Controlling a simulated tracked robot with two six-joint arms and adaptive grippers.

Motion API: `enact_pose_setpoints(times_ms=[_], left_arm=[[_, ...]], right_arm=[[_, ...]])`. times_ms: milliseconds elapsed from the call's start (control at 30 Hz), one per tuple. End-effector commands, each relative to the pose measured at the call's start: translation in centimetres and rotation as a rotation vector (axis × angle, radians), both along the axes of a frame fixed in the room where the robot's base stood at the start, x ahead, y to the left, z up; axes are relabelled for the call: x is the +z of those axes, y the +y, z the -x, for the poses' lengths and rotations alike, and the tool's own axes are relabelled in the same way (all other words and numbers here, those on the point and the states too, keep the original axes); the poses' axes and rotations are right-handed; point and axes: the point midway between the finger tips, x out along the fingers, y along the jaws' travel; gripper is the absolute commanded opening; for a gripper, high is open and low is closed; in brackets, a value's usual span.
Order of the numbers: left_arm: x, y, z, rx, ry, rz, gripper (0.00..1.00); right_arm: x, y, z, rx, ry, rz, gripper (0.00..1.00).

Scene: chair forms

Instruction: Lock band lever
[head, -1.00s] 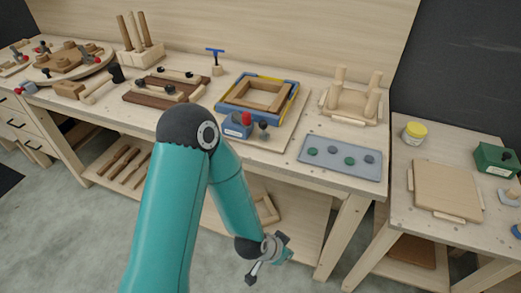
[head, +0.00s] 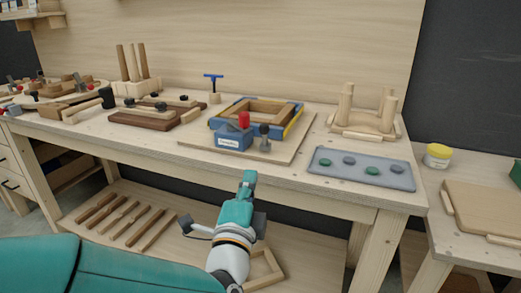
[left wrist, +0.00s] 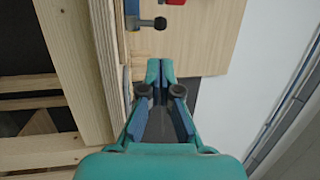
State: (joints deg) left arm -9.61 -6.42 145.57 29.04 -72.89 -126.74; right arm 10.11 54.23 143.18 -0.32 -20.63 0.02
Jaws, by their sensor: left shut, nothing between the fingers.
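A blue clamp block (head: 233,138) with a red-knobbed lever (head: 244,120) stands on a thin wooden board (head: 280,152) at the bench's front. The lever looks upright. Behind it, a blue and yellow band frame (head: 291,122) surrounds a wooden frame (head: 258,108). A black-knobbed post (head: 265,137) stands just right of the block. My left gripper (head: 249,177) is shut and empty at the bench's front edge, below and apart from the lever. In the left wrist view, its fingertips (left wrist: 160,68) are together; the black knob (left wrist: 159,23) and part of the red knob (left wrist: 175,2) show beyond.
A grey tray (head: 335,174) with green and grey discs lies right of the board. An upturned wooden stool form (head: 366,122) stands behind it. A blue T-handle (head: 213,78) stands behind, left of the frame. Slats lie on the lower shelf (head: 190,258).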

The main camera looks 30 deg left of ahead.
Motion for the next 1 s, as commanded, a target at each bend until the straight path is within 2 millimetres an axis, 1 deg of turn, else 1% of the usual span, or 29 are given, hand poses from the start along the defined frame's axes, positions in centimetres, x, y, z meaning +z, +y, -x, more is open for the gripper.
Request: enact_pose_setpoints(times_ms=[233,367,567,800,833,867,1000], left_arm=[[0.1,0.0,-0.1,-0.001,0.002,0.001,0.0],[0.3,0.1,-0.3,0.001,0.004,0.0,0.0],[0.8,0.5,-1.2,0.005,0.009,-0.004,0.0],[1.1,1.2,-2.4,0.0,0.01,0.002,0.0],[0.8,1.5,-3.2,0.002,0.003,0.003,0.0],[0.8,1.9,-3.9,0.002,0.001,0.003,0.0],[1.4,3.1,-6.6,0.001,0.002,0.003,0.0]], right_arm=[[0.2,0.0,0.0,0.0,0.0,0.0,0.0],[0.9,0.0,0.0,0.0,0.0,0.0,0.0],[3.2,0.0,0.0,0.0,0.0,0.0,0.0],[7.0,0.0,0.0,0.0,0.0,0.0,0.0],[6.2,0.0,0.0,0.0,-0.001,0.0,0.0],[6.1,0.0,0.0,0.0,-0.001,0.0,0.0],[6.3,0.0,0.0,0.0,0.0,0.0,0.0]])
